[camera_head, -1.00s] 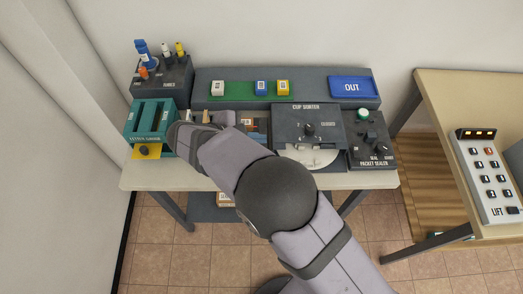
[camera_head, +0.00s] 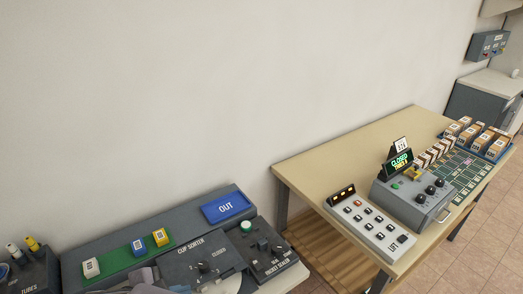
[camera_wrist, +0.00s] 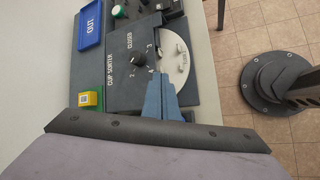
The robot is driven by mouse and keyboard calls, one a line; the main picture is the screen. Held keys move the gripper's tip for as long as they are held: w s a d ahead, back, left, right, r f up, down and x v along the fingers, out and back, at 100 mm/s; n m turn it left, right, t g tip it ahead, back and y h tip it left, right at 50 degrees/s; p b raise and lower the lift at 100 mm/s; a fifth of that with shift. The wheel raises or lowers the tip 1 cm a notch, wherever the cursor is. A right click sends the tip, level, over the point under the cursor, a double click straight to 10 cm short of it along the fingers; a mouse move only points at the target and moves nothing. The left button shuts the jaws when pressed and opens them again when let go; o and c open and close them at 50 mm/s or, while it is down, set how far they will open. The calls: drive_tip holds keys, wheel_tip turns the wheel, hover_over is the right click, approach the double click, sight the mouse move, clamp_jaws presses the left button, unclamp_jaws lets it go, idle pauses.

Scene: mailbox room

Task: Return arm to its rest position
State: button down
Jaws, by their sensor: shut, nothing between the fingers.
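My gripper (camera_wrist: 159,80) shows in the wrist view as blue-grey fingers tapering together, shut and empty. It appears over the clip sorter (camera_wrist: 125,75), near its dial and pale half-round plate. In the head view only a small grey piece of my arm shows at the bottom edge, in front of the clip sorter (camera_head: 190,262); my fingers cannot be made out there.
Small blocks sit on a green strip (camera_head: 118,257). A wooden table (camera_head: 330,165) holds the LIFT panel (camera_head: 370,226) and a grey CLOSED device (camera_head: 415,200). Wall space above is clear.

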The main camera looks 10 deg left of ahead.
drive_tip(key=w+d+r+m+g, duration=0.1)
drive_tip(key=w+d+m+g, duration=0.15)
drive_tip(key=d, duration=0.55)
drive_tip(key=w+d+r+m+g, duration=0.15)
drive_tip(key=d+m, duration=0.25)
drive_tip(key=d, duration=0.4)
drive_tip(key=w+d+m+g, duration=0.2)
drive_tip(key=w+d+m, duration=0.1)
drive_tip(key=d, duration=0.5)
drive_tip(key=s+d+m+g+y, duration=0.1)
drive_tip(key=s+d+m, duration=0.4)
drive_tip(key=d, duration=0.4)
drive_tip(key=s+d+m+y, duration=0.1)
drive_tip(key=s+d+m, duration=0.4)
drive_tip(key=d+m, duration=0.3)
drive_tip(key=shift+s+d+g+y, duration=0.15)
drive_tip(key=shift+d+g+y, duration=0.25)
drive_tip(key=shift+d, duration=0.45)
